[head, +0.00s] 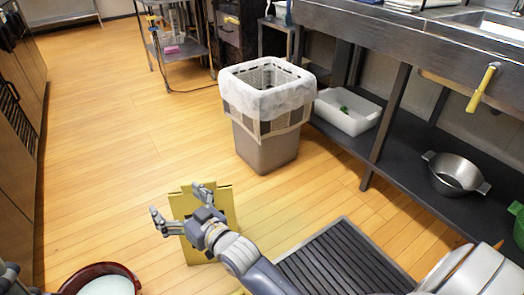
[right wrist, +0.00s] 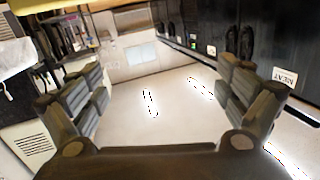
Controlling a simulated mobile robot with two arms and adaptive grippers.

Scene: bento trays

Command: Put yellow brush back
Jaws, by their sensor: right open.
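A yellow brush-like tool (head: 483,88) hangs at the front edge of the steel counter at the right of the head view; I cannot make out its bristles. My right gripper (head: 178,203) is open and empty, low in the middle of the head view, in front of a flat yellow panel (head: 229,207). It is far to the left of the hanging tool. In the right wrist view the spread fingers of the right gripper (right wrist: 160,85) have nothing between them.
A lined waste bin (head: 265,148) stands beside the steel counter (head: 420,42). A white tub (head: 346,118) and a metal pot (head: 452,175) sit on the lower shelf. A red bucket (head: 72,281) and a dark floor grate (head: 335,262) are near. The wooden floor at left is clear.

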